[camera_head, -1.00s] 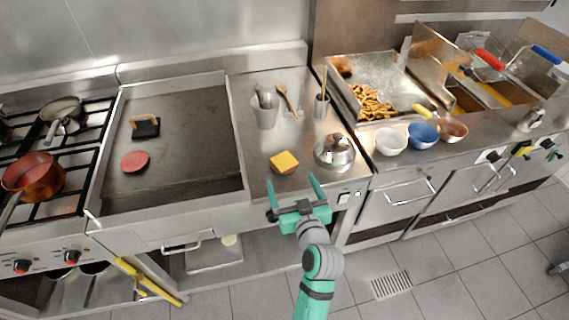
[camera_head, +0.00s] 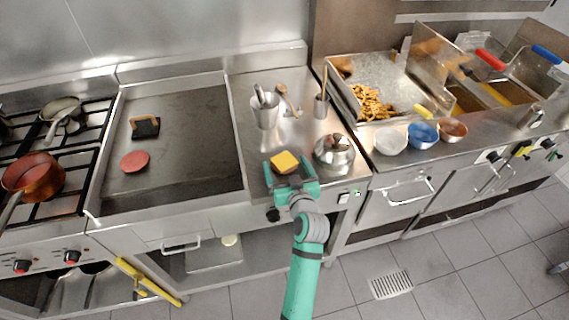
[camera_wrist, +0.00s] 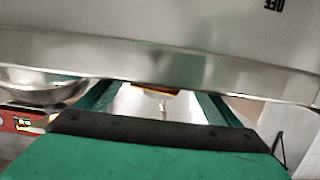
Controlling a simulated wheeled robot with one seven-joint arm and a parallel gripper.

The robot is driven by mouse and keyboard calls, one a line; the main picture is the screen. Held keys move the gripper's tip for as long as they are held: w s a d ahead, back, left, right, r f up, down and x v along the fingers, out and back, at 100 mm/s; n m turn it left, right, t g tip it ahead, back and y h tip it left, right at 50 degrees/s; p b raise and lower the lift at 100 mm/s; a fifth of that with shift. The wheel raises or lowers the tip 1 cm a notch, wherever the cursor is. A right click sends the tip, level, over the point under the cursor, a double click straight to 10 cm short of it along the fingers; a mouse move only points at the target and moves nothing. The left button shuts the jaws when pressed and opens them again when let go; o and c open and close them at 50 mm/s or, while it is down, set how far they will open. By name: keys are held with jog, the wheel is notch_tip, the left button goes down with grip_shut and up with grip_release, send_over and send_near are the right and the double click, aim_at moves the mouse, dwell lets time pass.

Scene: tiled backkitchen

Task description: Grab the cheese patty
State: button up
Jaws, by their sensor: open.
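The cheese patty (camera_head: 285,162), a dark patty topped with a yellow cheese square, lies on the steel counter near its front edge. My gripper (camera_head: 289,164) is open at that edge, with one green finger on each side of the patty in the head view. I cannot tell whether the fingers touch it. In the wrist view, a thin orange and brown strip of the cheese patty (camera_wrist: 156,87) shows between the two green fingers, mostly hidden behind a metal edge.
A domed metal lid (camera_head: 334,152) stands close to the right. A metal cup with utensils (camera_head: 265,112) and a smaller cup (camera_head: 321,107) stand behind. The griddle (camera_head: 190,150) to the left holds a red patty (camera_head: 135,161) and a press (camera_head: 145,127).

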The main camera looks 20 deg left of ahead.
jog(key=c, duration=1.2)
jog(key=shift+r, duration=0.1)
